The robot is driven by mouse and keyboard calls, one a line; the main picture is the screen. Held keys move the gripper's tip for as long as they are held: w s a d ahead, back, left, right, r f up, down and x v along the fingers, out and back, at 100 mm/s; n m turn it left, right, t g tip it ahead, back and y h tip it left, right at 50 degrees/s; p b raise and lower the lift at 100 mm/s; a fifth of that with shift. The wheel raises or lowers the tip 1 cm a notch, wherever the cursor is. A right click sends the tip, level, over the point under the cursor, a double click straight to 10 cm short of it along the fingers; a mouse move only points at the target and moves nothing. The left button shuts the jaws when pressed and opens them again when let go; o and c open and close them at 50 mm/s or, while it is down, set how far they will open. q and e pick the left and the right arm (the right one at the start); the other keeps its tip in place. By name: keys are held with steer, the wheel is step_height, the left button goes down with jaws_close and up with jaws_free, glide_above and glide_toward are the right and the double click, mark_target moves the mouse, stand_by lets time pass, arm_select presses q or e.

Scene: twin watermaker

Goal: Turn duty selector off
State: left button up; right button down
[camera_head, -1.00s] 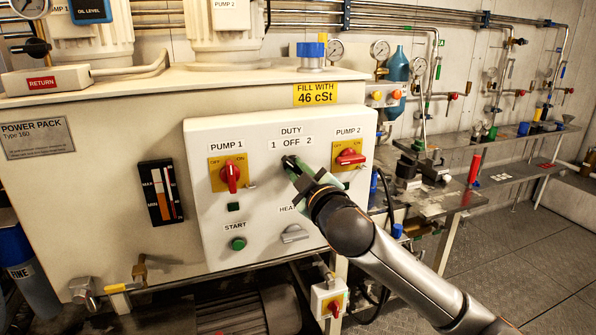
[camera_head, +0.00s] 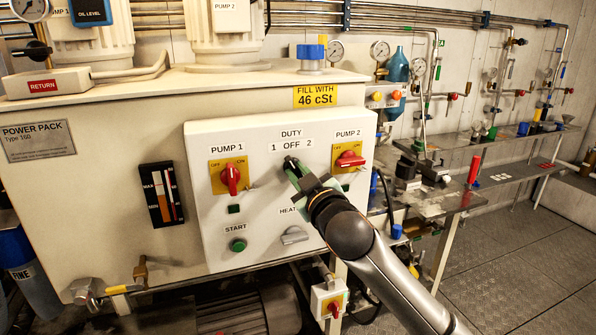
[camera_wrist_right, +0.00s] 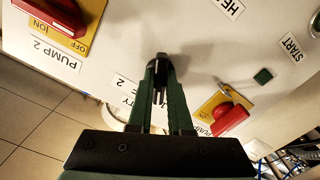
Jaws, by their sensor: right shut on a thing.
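The duty selector (camera_head: 290,161) is a small dark knob on the white control panel, below the DUTY label (camera_head: 291,143) with positions 1, OFF and 2. My right gripper (camera_head: 294,167) reaches it from the lower right and is shut on it. In the right wrist view the green fingers (camera_wrist_right: 159,85) close together at the panel, with the dark knob between their tips. The fingers hide most of the knob, so I cannot tell its exact pointing. My left gripper is not in view.
The red PUMP 1 switch (camera_head: 231,179) is left of my gripper and the red PUMP 2 switch (camera_head: 349,159) is close on its right. Below are a green START button (camera_head: 238,245) and a grey heater knob (camera_head: 294,235). A workbench (camera_head: 440,204) stands at the right.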

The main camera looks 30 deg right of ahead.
steer(key=m+p, duration=0.1)
steer(key=m, duration=0.1)
steer(key=shift+m, duration=0.3)
steer(key=shift+m+p, duration=0.45)
steer(key=shift+m, duration=0.45)
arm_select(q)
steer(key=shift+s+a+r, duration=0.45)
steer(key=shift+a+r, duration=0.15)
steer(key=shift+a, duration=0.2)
arm_select(e)
steer(key=shift+m, duration=0.4)
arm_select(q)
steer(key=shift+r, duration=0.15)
arm_select(e)
steer(key=shift+m, duration=0.3)
steer(key=c, duration=0.8)
jaws_free()
steer(key=shift+c, duration=0.2)
